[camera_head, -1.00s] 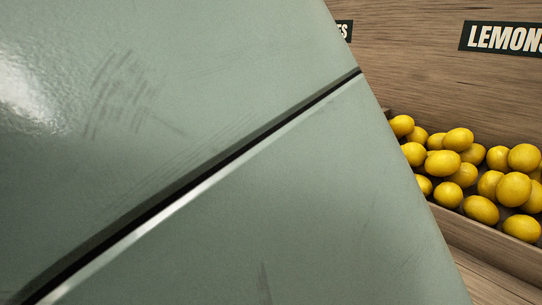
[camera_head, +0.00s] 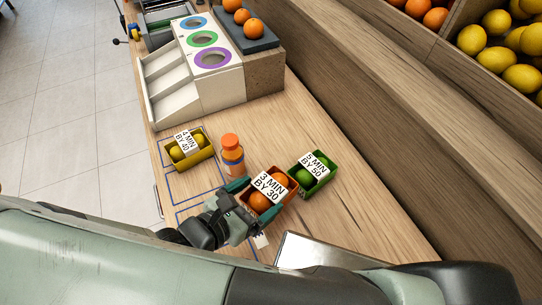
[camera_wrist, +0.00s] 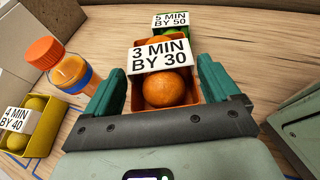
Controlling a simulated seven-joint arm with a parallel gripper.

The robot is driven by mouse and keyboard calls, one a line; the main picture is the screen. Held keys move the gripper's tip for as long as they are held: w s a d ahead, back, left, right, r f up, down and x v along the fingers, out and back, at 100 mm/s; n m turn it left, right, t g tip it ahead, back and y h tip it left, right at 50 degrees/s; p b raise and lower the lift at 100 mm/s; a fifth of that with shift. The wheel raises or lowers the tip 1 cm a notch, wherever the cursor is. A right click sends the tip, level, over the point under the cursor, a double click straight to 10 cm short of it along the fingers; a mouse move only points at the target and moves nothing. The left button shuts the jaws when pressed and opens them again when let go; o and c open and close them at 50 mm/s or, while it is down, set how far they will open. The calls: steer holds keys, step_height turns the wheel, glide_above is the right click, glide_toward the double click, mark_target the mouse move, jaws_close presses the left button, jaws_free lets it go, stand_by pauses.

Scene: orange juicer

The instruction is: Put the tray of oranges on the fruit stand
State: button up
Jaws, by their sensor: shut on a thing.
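The orange tray (camera_head: 272,213) holds oranges and has a "3 MIN BY 30" label across it. My gripper (camera_head: 254,204) is shut on this tray, one green finger on each side. In the wrist view the tray (camera_wrist: 137,93) lies between the fingers, with one orange (camera_wrist: 168,87) plain in front of the label. I cannot tell whether the tray touches the counter or hangs just above it. The fruit stand (camera_head: 400,95) is the sloped wooden display along the right, with oranges and lemons in its upper compartments.
A green tray of limes (camera_head: 322,181) stands close beyond the held tray. A juice bottle (camera_head: 232,158) stands close on its left. A yellow tray of lemons (camera_head: 201,148) sits farther left. A white sorter box (camera_head: 208,75) is at the back. Bare counter (camera_head: 345,205) lies to the right.

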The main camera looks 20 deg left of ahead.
mark_target(251, 212)
steer(key=shift+f, duration=2.45)
steer(key=shift+f, duration=0.1)
steer(key=o, duration=0.9)
steer(key=v, duration=0.3)
steer(key=shift+w, duration=0.1)
step_height(251, 212, up, 7)
steer(key=shift+r, duration=0.15)
